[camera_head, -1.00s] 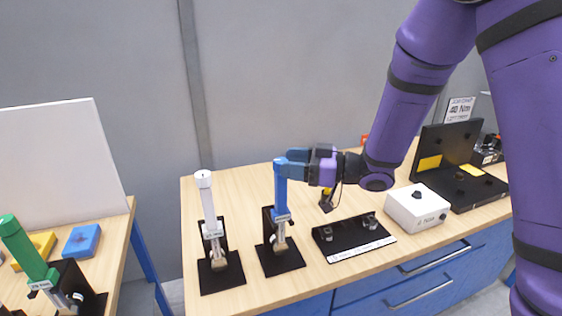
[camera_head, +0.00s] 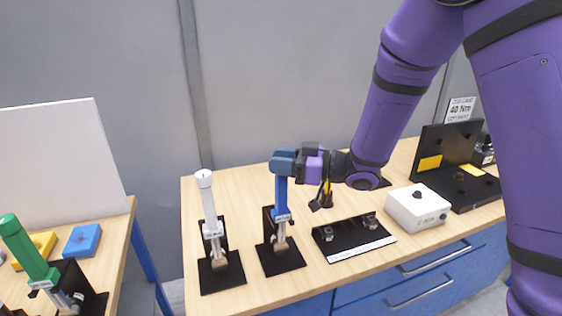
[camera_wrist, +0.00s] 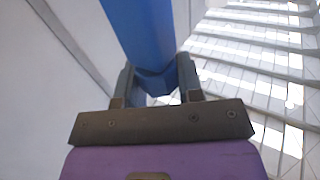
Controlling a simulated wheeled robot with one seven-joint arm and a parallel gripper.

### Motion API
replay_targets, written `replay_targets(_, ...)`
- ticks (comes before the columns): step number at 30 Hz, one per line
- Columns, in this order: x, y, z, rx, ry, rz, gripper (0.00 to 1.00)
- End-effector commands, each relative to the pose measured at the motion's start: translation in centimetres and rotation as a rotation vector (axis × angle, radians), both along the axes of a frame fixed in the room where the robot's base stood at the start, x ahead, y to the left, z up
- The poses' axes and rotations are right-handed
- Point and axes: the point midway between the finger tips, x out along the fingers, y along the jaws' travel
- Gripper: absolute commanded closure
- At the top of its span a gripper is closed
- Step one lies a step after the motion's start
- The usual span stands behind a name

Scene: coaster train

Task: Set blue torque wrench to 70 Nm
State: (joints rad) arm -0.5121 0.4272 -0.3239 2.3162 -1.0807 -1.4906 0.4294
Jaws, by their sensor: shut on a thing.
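The blue torque wrench (camera_head: 281,198) stands upright in a black stand (camera_head: 281,260) on the wooden table, with a small label low on its handle. My gripper (camera_head: 284,163) is at the top end of the wrench handle, coming in from the right, and is shut on it. In the wrist view the blue handle (camera_wrist: 148,35) runs between the two fingers of my gripper (camera_wrist: 158,82). The setting on the wrench's scale is too small to read.
A white wrench (camera_head: 208,205) stands in its own black stand to the left. A black tray (camera_head: 352,238), a white box (camera_head: 417,207) and an open black case (camera_head: 447,150) lie to the right. A green wrench (camera_head: 28,250) is on the left table.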

Motion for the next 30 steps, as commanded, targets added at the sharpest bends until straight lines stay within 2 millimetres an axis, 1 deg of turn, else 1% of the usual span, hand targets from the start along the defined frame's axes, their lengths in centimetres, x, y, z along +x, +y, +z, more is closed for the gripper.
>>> replay_targets(5,0.00,-0.05,0.04,0.001,0.001,-0.037,0.90)
replay_targets(11,-0.09,-0.02,0.02,0.002,0.002,-0.143,0.89)
replay_targets(30,-0.16,0.14,-0.09,-0.002,0.004,-0.686,0.89)
